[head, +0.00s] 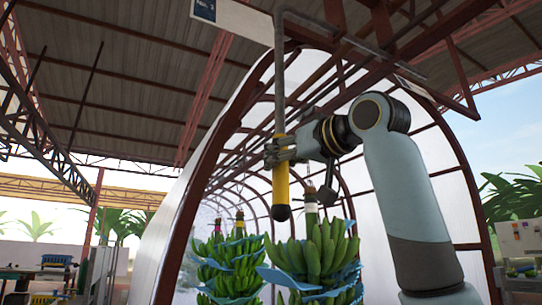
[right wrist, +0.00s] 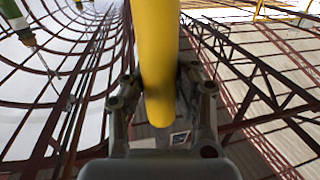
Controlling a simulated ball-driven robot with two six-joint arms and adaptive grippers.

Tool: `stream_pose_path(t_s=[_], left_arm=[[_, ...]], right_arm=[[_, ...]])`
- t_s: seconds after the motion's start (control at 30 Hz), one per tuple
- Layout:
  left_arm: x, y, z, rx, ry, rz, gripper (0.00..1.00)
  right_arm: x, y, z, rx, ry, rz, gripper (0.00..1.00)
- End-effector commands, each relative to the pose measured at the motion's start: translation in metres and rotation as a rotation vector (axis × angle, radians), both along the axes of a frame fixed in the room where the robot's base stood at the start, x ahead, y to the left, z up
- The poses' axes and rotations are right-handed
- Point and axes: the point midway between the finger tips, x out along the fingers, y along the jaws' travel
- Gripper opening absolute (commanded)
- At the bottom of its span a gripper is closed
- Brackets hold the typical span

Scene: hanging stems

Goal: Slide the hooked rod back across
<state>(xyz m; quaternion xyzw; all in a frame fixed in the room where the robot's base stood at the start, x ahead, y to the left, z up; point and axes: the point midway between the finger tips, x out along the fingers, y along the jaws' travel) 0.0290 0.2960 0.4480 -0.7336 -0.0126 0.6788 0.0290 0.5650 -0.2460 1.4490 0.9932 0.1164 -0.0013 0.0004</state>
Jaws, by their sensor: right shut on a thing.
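The hooked rod (head: 280,80) hangs upright in the middle of the head view. It is a grey shaft with a yellow grip section and a black lower end. My right gripper (head: 281,150) is shut on the rod around the top of the yellow section. In the right wrist view the yellow part of the rod (right wrist: 158,50) stands between the two fingers (right wrist: 160,105). My left gripper is not in view.
A white sign (head: 238,18) hangs at the top, close to the rod. Tables stand at the far left.

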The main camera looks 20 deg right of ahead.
Motion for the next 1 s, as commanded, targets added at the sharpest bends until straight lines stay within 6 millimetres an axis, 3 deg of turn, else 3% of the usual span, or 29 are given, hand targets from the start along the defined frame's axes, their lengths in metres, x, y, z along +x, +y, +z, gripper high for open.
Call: stream_pose_path(t_s=[0.17,0.2,0.4,0.77,1.0], left_arm=[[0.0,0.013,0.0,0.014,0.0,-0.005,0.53],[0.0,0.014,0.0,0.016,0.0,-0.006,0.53],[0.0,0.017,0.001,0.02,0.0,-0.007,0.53],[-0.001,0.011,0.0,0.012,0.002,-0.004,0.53],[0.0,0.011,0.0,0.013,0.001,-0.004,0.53]], right_arm=[[0.0,-0.001,-0.003,-0.005,0.006,-0.006,0.0],[0.0,-0.001,-0.003,-0.005,0.006,-0.006,0.26],[0.0,-0.001,-0.002,-0.004,0.003,-0.005,0.52],[-0.004,-0.002,0.0,-0.003,0.0,-0.005,0.53],[-0.046,-0.014,0.0,-0.01,-0.005,-0.011,0.53]])
